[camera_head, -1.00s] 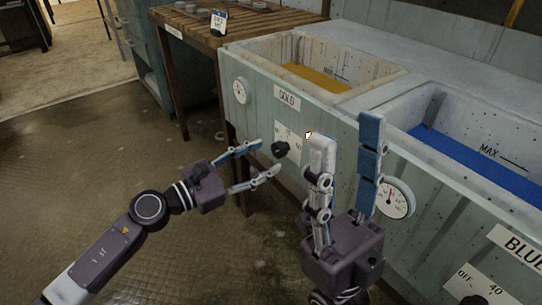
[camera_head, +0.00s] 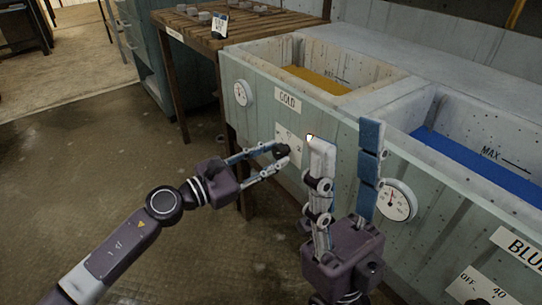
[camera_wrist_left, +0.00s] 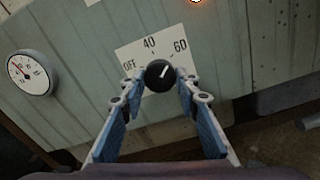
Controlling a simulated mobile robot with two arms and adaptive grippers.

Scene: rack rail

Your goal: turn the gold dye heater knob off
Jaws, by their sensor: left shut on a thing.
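The gold dye heater knob (camera_wrist_left: 160,75) is round and black, on the front of the vat below the GOLD label (camera_head: 288,102). Its white mark points up and right, between 40 and 60 on the white dial plate (camera_wrist_left: 138,57), away from OFF at the left. My left gripper (camera_head: 281,152) is shut on the knob, one finger on each side; it also shows in the left wrist view (camera_wrist_left: 160,82). In the head view the fingers partly hide the knob. My right gripper (camera_head: 345,140) is raised with its fingers spread apart, empty, in front of the vats.
The gold vat (camera_head: 370,92) holds yellow dye; the blue vat (camera_head: 415,106) stands to its right. Round gauges sit on the panel, one left of the knob (camera_head: 242,93) and one right (camera_head: 397,200). A small lit orange lamp (camera_head: 310,138) is above the knob. A wooden table (camera_head: 225,37) stands behind left.

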